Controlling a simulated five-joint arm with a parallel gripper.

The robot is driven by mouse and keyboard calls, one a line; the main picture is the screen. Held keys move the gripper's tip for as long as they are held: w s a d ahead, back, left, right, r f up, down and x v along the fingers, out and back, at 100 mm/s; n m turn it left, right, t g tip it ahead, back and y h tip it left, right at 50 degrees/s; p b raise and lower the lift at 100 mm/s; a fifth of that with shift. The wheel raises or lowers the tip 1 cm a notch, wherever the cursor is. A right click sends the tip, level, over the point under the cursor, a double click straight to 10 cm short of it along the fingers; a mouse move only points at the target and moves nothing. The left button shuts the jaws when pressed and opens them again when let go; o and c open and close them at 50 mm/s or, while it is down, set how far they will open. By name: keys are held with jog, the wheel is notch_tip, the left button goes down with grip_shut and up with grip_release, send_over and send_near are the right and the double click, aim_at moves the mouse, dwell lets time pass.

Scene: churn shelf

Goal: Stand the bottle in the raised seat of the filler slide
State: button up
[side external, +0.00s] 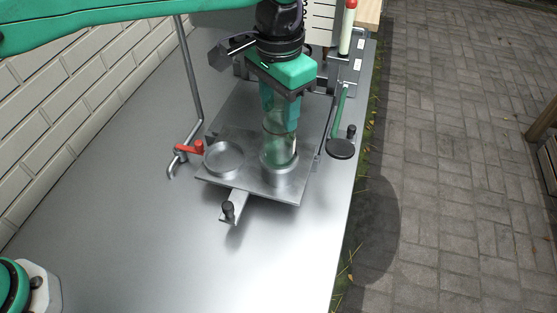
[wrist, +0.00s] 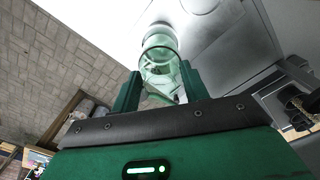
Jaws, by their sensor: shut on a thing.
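The bottle (side external: 279,146) is clear, greenish and upright, held between the fingers of my gripper (side external: 280,112). In the wrist view the bottle (wrist: 160,48) shows between the two green fingers of my gripper (wrist: 160,88). The filler slide (side external: 248,186) is a grey metal plate with two round seats. The bottle's lower end is at the right seat (side external: 281,178), which looks like the raised one. I cannot tell whether the base rests on its floor. The left seat (side external: 223,158) is a shallow empty ring.
A red-handled valve (side external: 189,148) on a bent pipe stands left of the slide. A green lever with a black round end (side external: 341,149) is at the right. A black knob (side external: 228,209) is on the slide's front bar. The metal table (side external: 190,255) is clear in front.

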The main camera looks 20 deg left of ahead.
jog(key=shift+f, duration=0.1)
dwell(0.3)
jog(key=o, duration=1.4)
jog(key=shift+c, duration=1)
jog(key=shift+r, duration=3.45)
